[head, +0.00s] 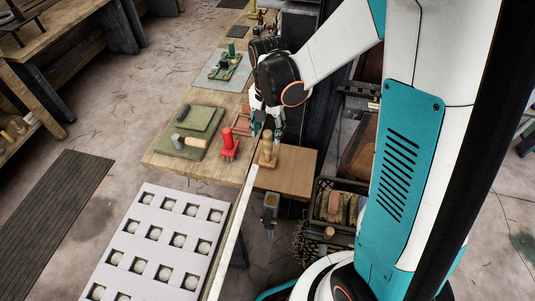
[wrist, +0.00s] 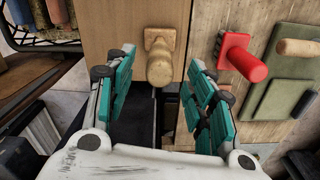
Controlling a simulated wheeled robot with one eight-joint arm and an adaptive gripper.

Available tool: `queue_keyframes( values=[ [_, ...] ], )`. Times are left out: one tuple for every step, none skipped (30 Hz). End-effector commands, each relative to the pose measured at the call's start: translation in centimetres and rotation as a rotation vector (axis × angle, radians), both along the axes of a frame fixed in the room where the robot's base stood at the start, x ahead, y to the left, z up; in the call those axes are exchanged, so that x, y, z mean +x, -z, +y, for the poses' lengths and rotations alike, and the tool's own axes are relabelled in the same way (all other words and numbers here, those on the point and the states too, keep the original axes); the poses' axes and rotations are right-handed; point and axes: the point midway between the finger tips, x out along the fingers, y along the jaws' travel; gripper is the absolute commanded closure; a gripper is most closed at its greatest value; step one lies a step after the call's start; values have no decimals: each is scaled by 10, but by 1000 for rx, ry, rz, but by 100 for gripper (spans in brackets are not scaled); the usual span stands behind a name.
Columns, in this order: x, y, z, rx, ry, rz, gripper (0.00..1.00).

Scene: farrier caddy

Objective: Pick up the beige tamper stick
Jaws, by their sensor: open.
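The beige tamper stick (head: 267,151) stands on a brown wooden board at the workbench's edge. In the wrist view the stick (wrist: 160,62) is seen nearly end-on, with its rounded end toward the camera and a wider base behind. My gripper (head: 266,131) is just above and behind the stick in the head view. In the wrist view the gripper (wrist: 160,75) is open, with one teal-padded finger on each side of the stick and gaps between. The fingers do not visibly touch it.
A red stamp-like tool (head: 228,142) stands left of the stick. A green mat (head: 203,119) holds a wooden-handled tool (head: 196,142). A white tray (head: 136,216) of round pieces is at the front left. A dark crate (head: 320,210) sits lower right.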

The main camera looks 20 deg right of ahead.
Motion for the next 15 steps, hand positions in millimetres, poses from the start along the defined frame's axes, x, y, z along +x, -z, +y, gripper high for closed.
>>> queue_keyframes(
  values=[
    [0, 2, 0, 0, 0, 0, 50],
    [0, 4, 0, 0, 0, 0, 50],
    [0, 7, 0, 0, 0, 0, 50],
    [1, 10, 0, 0, 0, 0, 50],
    [1, 14, 0, 0, 0, 0, 50],
    [1, 20, 0, 0, 0, 0, 50],
    [0, 24, 0, 0, 0, 0, 50],
    [1, 29, 0, 0, 0, 0, 50],
    [1, 35, 0, 0, 0, 0, 50],
    [1, 40, 0, 0, 0, 0, 50],
    [1, 44, 0, 0, 0, 0, 50],
    [1, 48, 0, 0, 0, 0, 50],
    [1, 50, 0, 0, 0, 0, 50],
    [1, 52, 0, 0, 0, 0, 50],
    [1, 53, 0, 0, 0, 0, 50]
  ],
)
